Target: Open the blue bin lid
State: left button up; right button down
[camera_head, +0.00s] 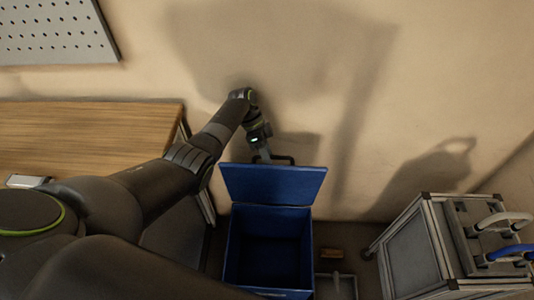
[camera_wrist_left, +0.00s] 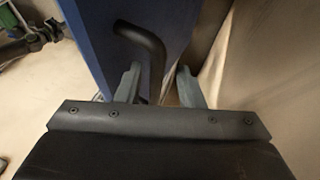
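The blue bin (camera_head: 227,262) stands on the floor against the wall, and its inside shows from above. Its blue lid (camera_head: 273,184) is swung up and stands tilted at the wall side of the bin. A black bent handle (camera_head: 284,159) sticks out from the lid's far face. My left gripper (camera_head: 264,156) is at this handle, behind the lid's upper edge. In the left wrist view, the handle (camera_wrist_left: 152,45) passes between the two fingers of my left gripper (camera_wrist_left: 160,85), with a visible gap to the right finger. My right gripper is not in view.
A wooden-topped bench (camera_head: 85,135) is on the left. A grey metal cart (camera_head: 412,255) with reel-like items stands on the right. The wall is close behind the lid.

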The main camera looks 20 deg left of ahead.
pick_arm(q)
jog(key=shift+r, duration=0.15)
jog(key=shift+r, duration=0.45)
notch_tip(320, 180, up, 9)
jog(key=shift+p, duration=0.4)
jog(key=shift+f, duration=0.1)
